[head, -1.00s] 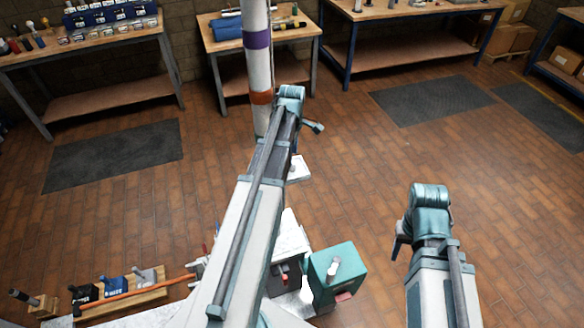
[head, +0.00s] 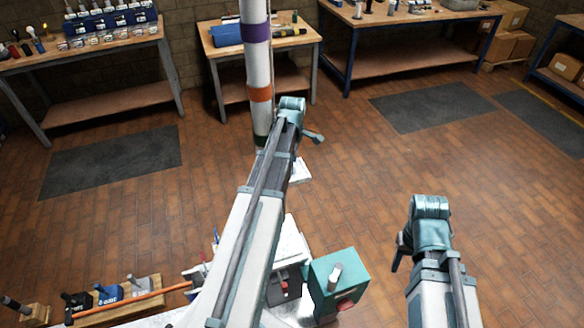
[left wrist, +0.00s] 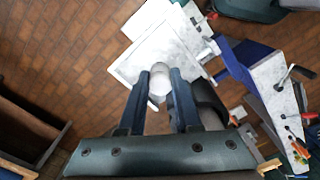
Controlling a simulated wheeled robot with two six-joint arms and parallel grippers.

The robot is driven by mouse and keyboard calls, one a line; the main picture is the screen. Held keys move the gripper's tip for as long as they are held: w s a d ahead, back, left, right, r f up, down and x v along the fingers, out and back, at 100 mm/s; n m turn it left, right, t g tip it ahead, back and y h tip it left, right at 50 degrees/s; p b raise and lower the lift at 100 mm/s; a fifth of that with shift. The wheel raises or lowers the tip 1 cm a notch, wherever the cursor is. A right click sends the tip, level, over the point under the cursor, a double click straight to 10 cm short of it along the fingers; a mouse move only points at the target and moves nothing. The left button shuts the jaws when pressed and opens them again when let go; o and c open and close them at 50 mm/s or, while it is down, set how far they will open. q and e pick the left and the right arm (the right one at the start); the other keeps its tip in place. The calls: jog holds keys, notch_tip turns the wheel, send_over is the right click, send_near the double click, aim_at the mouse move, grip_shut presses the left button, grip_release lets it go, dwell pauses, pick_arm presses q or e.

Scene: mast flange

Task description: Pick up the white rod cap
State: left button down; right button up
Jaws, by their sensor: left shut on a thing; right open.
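In the left wrist view, my left gripper (left wrist: 160,80) is shut on a small round white thing (left wrist: 160,70), which looks like the white rod cap. It sits between the two dark blue fingertips, above a pale square plate (left wrist: 135,72); I cannot tell whether it touches the plate. In the head view my left arm's end hides the fingers and the cap. My right gripper (head: 397,260) is at the right in the head view, mostly hidden behind its teal wrist, with no object seen in it.
A white mast (head: 258,70) with purple, orange and green bands stands just behind my left arm's end. A teal box (head: 340,282) stands on the near bench, right of a tool rack (head: 115,292). Work tables line the back wall. Open brick floor lies between.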

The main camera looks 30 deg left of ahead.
pick_arm(q)
jog(key=shift+r, duration=0.1)
dwell(0.3)
jog(key=shift+r+p, duration=0.55)
jog(key=shift+p, duration=0.15)
notch_tip(320, 180, up, 3)
jog(key=p, duration=0.3)
jog(key=shift+s+d, duration=0.1)
jog(key=shift+s+d+f+b, duration=0.2)
jog(key=shift+s+d+b, duration=0.05)
jog(key=shift+s+d, duration=0.2)
jog(key=shift+s+d+f+b, duration=0.2)
jog(key=shift+s+d, duration=0.2)
jog(key=shift+s, duration=0.05)
jog(key=s+d, duration=0.9)
jog(key=d, duration=0.2)
jog(key=shift+s+d, duration=0.35)
jog(key=shift+d, duration=0.05)
